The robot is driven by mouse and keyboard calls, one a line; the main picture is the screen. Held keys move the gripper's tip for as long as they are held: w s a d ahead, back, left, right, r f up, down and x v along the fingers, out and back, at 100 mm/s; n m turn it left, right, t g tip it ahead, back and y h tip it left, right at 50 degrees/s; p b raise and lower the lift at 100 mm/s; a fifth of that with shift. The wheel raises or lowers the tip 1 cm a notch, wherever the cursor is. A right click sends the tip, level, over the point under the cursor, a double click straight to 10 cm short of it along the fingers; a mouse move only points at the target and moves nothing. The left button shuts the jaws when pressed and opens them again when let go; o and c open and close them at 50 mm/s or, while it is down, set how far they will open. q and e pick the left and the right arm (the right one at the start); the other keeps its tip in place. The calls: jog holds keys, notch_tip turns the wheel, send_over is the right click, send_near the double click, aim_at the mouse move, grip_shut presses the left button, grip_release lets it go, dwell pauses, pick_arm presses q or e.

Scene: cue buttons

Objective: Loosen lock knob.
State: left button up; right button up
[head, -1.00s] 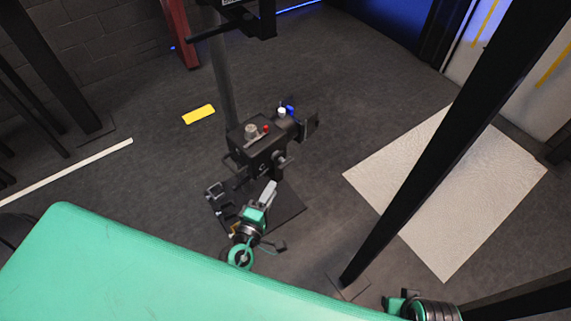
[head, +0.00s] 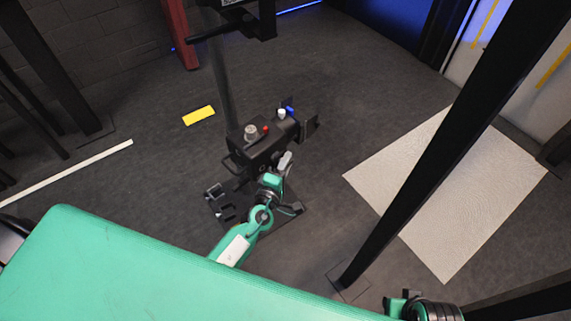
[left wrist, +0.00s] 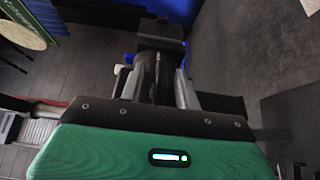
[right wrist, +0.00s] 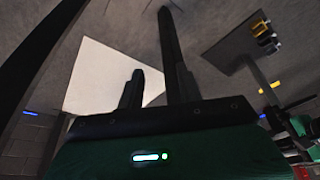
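My left gripper (head: 286,160) is at the device's near right side and covers the side knob there. In the left wrist view, the fingers (left wrist: 157,84) stand apart, with a dark round part, seemingly the side knob (left wrist: 154,70), between or just beyond them. I cannot tell if they touch it. My right gripper (right wrist: 157,85) is open and empty, away from the device.
A black slanted post (head: 420,170) stands to the right of the device, beside a pale floor mat (head: 450,190). A yellow strip (head: 198,115) lies on the floor at left. A black bracket (head: 240,22) hangs behind the device.

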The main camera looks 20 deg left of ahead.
pick_arm(q)
jog(key=c, duration=0.6)
grip_shut()
jog(key=shift+f, duration=0.1)
jog(key=shift+b, duration=0.3)
